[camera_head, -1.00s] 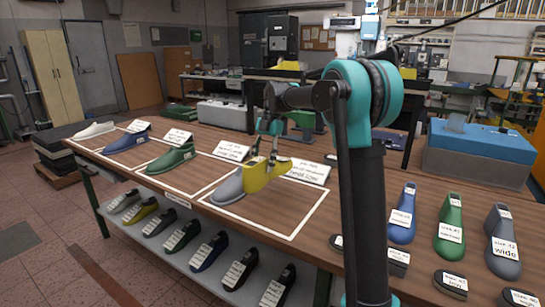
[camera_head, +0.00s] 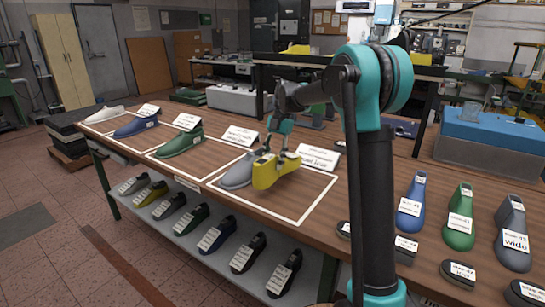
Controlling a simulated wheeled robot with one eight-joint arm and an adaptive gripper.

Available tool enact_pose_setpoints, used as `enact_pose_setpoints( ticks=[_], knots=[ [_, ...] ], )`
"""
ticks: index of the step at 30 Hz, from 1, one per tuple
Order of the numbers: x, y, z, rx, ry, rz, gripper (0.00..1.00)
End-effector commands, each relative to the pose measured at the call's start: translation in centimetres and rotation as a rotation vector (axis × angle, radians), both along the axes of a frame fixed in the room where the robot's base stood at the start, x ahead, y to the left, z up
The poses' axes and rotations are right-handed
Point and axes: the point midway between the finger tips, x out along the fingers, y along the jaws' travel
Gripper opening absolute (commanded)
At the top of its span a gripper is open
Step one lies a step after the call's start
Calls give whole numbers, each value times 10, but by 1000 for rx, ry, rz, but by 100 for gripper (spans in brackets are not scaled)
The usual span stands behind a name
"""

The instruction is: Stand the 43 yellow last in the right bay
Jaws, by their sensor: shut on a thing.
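The yellow last (camera_head: 268,176) is in my gripper (camera_head: 274,154), which is shut on its upper part. The last is roughly level over the right bay (camera_head: 312,208), a white-outlined rectangle on the wooden bench. I cannot tell whether its sole touches the bench. A grey last (camera_head: 238,174) stands at the left part of this bay, just left of the yellow one and partly hidden by it. The size marking on the yellow last is too small to read.
Green (camera_head: 180,143), blue (camera_head: 136,127) and white (camera_head: 104,115) lasts stand farther left. Cards (camera_head: 318,158) line the bays' back edge. Several lasts and dark blocks stand at right, including a blue last (camera_head: 411,204). More lasts lie on the shelf below. The right bay's front is clear.

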Motion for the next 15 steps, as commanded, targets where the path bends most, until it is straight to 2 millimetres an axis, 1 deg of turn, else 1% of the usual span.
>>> enact_pose_setpoints(
  ticks=[15],
  knots=[
    [0, 0, -30, 4, -3, 8, 0]
  ],
)
